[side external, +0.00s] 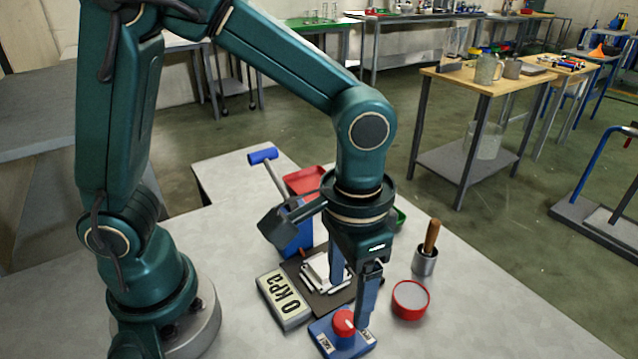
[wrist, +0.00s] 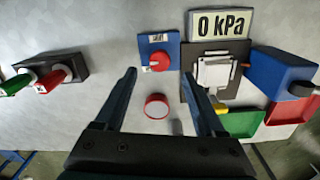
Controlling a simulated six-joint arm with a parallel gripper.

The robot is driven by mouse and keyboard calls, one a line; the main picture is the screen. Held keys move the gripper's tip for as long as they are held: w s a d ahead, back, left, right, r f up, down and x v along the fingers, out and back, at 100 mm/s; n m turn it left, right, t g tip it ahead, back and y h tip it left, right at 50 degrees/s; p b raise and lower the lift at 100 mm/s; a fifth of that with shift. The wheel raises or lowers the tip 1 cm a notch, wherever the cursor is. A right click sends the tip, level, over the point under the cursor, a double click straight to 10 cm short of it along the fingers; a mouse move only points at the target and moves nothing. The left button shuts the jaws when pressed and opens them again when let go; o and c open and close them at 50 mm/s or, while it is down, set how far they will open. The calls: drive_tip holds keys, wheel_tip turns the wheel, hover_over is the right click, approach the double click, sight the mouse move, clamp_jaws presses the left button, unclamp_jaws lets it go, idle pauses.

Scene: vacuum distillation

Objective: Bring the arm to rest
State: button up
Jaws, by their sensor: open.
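My gripper (side external: 352,293) is open and points down over the bench, with nothing between its fingers. In the side view one fingertip overlaps the blue base (side external: 368,340) with its red knob (side external: 343,322); I cannot tell the exact gap. In the wrist view my gripper (wrist: 158,74) has its fingers spread wide. The red knob (wrist: 159,61) shows beyond and between the tips, apart from both. The display (side external: 285,300) left of the knob base reads 0 kPa, and it also shows in the wrist view (wrist: 220,24).
A red-rimmed round dish (side external: 410,300) and a cup with a wooden-handled tool (side external: 425,262) stand to the right. A dark plate with a white piece (wrist: 213,75), a blue box (wrist: 277,75), and green (wrist: 240,123) and red trays (wrist: 290,112) are close by. The front right bench is clear.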

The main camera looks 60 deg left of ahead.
drive_tip(key=s+a+r+n+t, duration=0.2)
drive_tip(key=s+a+r+t, duration=0.2)
drive_tip(key=a+r, duration=0.3)
drive_tip(key=a+t, duration=0.1)
drive_tip(key=a, duration=0.3)
drive_tip(key=shift+s+r+t, duration=0.3)
drive_tip(key=shift+s+r, duration=0.05)
idle(0.7)
